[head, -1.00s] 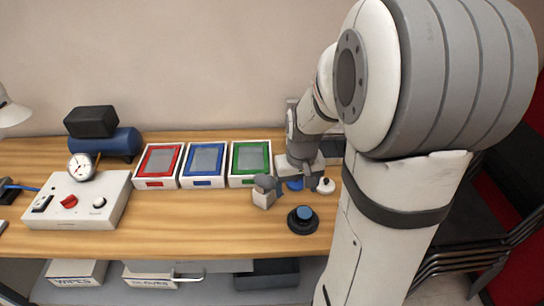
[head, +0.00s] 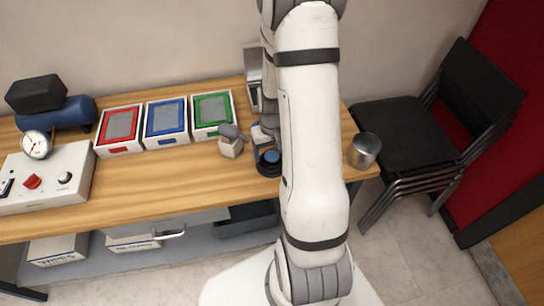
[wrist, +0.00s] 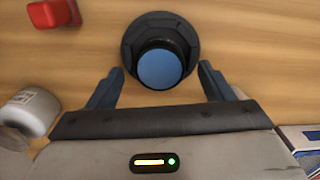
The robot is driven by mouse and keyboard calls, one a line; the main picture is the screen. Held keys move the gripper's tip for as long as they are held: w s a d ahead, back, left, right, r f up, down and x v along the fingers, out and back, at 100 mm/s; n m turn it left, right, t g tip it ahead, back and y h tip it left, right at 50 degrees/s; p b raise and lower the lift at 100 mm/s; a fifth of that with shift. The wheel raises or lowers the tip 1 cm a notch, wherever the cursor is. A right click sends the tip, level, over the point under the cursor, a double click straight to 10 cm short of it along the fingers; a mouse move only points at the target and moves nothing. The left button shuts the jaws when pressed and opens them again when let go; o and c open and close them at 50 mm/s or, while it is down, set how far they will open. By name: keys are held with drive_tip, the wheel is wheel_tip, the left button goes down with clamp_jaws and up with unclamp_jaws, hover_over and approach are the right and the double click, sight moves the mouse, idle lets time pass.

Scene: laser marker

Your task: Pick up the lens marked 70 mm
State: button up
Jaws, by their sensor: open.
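A black round piece with a flat blue top (head: 269,160) stands on the wooden table, partly beside my arm in the head view. In the wrist view the same black round piece (wrist: 160,58) stands just ahead of my gripper. No 70 mm marking is readable on it. My gripper (wrist: 160,85) is open and empty, with its two blue fingers spread to either side of the piece's near edge. Contact cannot be told. In the head view my arm hides most of the gripper and part of the table.
Red (head: 120,125), blue (head: 166,120) and green (head: 212,112) framed trays line the back. A metal cup (head: 365,148) stands at the right. The wrist view shows a white cylinder (wrist: 30,112) and red block (wrist: 53,13).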

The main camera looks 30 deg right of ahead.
drive_tip(key=shift+f, duration=0.55)
drive_tip(key=shift+c, duration=0.3)
drive_tip(key=c, duration=1.1)
